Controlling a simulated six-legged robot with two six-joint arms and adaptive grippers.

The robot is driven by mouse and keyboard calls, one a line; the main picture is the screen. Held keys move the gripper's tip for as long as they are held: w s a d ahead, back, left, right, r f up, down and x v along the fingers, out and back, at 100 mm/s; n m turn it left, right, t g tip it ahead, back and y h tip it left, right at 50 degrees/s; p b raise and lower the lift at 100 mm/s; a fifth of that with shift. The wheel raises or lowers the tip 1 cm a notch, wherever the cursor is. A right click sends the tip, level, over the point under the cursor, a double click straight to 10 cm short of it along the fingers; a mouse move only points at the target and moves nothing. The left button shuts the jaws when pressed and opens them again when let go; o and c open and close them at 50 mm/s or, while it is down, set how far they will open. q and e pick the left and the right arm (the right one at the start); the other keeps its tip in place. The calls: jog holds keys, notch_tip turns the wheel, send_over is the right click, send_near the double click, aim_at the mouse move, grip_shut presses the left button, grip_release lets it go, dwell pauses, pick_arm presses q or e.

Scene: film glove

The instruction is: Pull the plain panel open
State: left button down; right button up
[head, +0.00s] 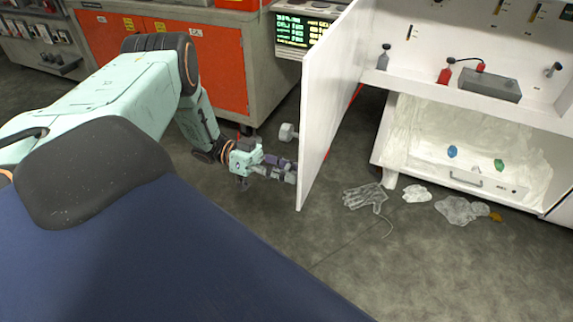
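The plain white panel (325,100) stands swung out from the white cabinet, with its lower corner hanging over the floor. A round grey knob (288,131) sticks out from its left face. My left gripper (288,173) is at the panel's left side, just below the knob and apart from it. Its fingertips are close to the panel's lower part; I cannot tell whether they touch it or how far they are spread. My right gripper is not in view.
The open cabinet (395,85) holds a red bottle (444,76) and a grey box (490,84). A clear glove (364,197) and crumpled film (460,210) lie on the floor. An orange-doored bench (205,65) stands behind my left arm. The floor at front right is clear.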

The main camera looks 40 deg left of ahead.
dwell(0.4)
pick_arm(q)
jog(key=c, duration=0.9)
grip_release()
jog(key=shift+a, duration=0.15)
jog(key=v, duration=1.1)
jog(key=shift+s+a, duration=0.2)
jog(key=shift+a, duration=0.15)
jog(key=shift+r, duration=0.1)
